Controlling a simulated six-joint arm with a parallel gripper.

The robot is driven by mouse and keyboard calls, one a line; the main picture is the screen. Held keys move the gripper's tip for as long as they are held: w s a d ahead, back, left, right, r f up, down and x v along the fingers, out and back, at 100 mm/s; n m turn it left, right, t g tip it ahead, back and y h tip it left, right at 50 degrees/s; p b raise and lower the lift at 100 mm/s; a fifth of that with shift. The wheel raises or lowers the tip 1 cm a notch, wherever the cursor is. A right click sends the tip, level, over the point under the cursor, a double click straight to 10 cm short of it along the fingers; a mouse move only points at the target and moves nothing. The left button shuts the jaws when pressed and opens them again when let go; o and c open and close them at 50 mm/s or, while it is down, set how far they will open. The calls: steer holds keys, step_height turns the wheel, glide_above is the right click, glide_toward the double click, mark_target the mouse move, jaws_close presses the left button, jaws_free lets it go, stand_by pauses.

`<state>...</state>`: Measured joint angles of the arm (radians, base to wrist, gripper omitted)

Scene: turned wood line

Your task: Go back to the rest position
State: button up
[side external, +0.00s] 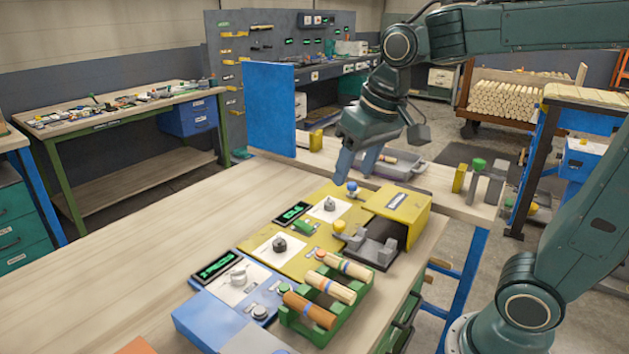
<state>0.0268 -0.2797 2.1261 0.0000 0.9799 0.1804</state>
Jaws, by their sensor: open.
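My gripper (356,170) points down over the back part of the workbench, behind the yellow control panel (291,262). Its two blue-grey fingers are apart and I see nothing held between them. A small blue knob (352,187) shows just below the fingertips. The gap between the fingers and the knob is small, and I cannot tell whether they touch. My arm reaches in from the right side of the picture, above the bench.
A yellow housing (400,204) with a grey fixture (372,247) stands right of the knob. In front, a green rack (296,324) holds turned wooden pieces beside a blue panel (203,323). A blue upright board (270,108) stands behind. The left bench top (130,270) is clear.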

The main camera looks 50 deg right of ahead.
steer(key=s+f+n+t, duration=0.2)
steer(key=s+f, duration=0.1)
steer(key=s, duration=0.9)
steer(key=shift+a, duration=0.4)
